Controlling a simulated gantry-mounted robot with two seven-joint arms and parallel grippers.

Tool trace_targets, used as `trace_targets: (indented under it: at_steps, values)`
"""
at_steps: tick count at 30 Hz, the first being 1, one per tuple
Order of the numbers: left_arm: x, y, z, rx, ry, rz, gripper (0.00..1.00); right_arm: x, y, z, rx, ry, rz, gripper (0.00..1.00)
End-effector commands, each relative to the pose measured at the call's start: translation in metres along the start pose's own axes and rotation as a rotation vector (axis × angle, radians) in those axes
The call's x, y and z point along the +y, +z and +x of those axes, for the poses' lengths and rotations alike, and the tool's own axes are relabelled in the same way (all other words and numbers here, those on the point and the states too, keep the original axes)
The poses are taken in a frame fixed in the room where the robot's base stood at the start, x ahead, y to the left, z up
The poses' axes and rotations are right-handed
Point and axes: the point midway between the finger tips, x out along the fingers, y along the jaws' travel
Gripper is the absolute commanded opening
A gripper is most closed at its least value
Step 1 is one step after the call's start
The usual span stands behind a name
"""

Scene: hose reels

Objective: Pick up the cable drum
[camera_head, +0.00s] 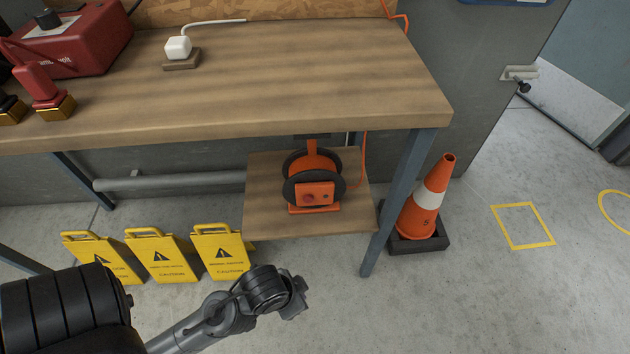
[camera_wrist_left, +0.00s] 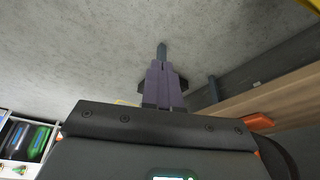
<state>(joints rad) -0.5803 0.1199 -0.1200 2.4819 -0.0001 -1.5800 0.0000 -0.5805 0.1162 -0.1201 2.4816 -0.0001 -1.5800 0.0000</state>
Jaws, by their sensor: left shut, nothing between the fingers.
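The cable drum (camera_head: 314,178) is an orange and black reel with an orange front panel and a small orange foot. It stands upright on the low wooden shelf (camera_head: 265,215) under the workbench. My left gripper (camera_head: 296,301) is in front of and below the drum, well apart from it, near the shelf's front. In the left wrist view its fingers (camera_wrist_left: 162,82) are together with nothing between them. A small orange piece by a wooden edge shows at the right there; I cannot tell whether it is the drum. My right gripper is not in view.
The wooden workbench (camera_head: 280,75) overhangs the shelf. A blue-grey bench leg (camera_head: 392,205) and an orange-white cone (camera_head: 425,200) stand right of the drum. Several yellow caution signs (camera_head: 222,250) stand left of my gripper. An orange cable (camera_head: 364,160) hangs behind the drum.

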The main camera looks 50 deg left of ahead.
Motion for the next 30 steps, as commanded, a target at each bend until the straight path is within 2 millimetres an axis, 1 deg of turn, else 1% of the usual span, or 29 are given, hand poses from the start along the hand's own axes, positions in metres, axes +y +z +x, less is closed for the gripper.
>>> trace_targets:
  at_steps: [8,27,28,30]
  values:
    - [0.0,0.0002,0.0005,-0.001,0.0,0.0,0.0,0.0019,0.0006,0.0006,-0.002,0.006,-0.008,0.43]
    - [0.0,0.0003,0.0009,-0.002,0.0,0.0,0.98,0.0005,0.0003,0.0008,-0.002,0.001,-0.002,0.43]
    - [0.0,0.0004,0.0009,-0.002,0.0,0.0,1.0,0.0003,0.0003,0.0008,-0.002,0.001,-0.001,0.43]
    - [0.0,0.0004,0.0009,-0.002,0.0,0.0,1.0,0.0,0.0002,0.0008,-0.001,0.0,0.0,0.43]
